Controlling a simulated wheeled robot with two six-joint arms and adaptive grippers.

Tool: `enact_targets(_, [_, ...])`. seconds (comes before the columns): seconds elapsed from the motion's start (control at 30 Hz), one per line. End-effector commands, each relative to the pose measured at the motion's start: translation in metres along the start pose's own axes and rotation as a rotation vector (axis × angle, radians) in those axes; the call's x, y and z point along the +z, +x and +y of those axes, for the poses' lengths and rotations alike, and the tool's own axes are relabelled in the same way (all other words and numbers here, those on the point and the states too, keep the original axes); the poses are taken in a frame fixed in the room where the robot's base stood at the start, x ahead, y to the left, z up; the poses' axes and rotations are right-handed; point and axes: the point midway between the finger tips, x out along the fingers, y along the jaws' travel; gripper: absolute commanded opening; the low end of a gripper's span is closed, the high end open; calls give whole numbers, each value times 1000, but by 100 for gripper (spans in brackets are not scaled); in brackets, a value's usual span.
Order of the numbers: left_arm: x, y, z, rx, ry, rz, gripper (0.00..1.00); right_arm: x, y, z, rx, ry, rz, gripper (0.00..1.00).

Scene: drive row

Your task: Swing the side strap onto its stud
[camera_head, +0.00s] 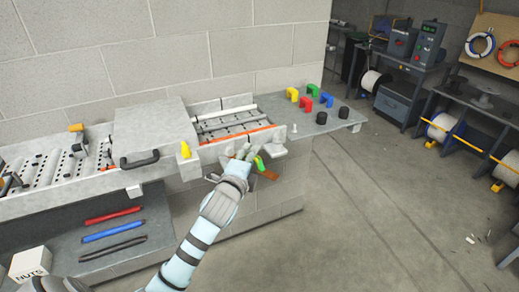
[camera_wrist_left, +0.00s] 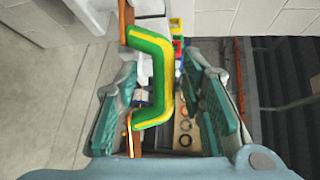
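The side strap shows as a brown-orange piece (camera_head: 268,174) with a green and yellow handle (camera_head: 260,162) at the right end of the bench front. My left gripper (camera_head: 248,154) is at this handle. In the left wrist view the handle (camera_wrist_left: 162,75) stands in front of and between the teal fingers of my left gripper (camera_wrist_left: 160,105), which are spread with gaps on both sides. Brown strap parts (camera_wrist_left: 126,22) show at the handle's ends. I cannot clearly make out the stud.
A grey lid with a black handle (camera_head: 140,160) and a yellow latch (camera_head: 186,149) lie left of the gripper. Coloured clips (camera_head: 306,103) and black knobs (camera_head: 321,118) stand on the ledge at right. Rods (camera_head: 112,215) lie on the lower shelf.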

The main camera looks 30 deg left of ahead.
Motion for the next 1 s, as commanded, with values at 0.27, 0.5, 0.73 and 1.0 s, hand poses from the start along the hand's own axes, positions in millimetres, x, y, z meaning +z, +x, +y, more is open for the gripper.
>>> enact_targets(0.27, [-3, 10, 1, -1, -1, 9, 36, 10, -1, 0, 0, -1, -18, 40])
enact_targets(0.5, [-4, 10, 1, -1, -1, 12, 16, 14, -1, 0, 0, -1, -25, 40])
enact_targets(0.73, [-4, 9, 1, -2, -1, 10, 0, 12, -1, 0, 0, -1, -20, 40])
enact_targets(1.0, [-6, 12, 1, -1, -5, 5, 0, 10, 2, 0, 0, -1, -16, 40])
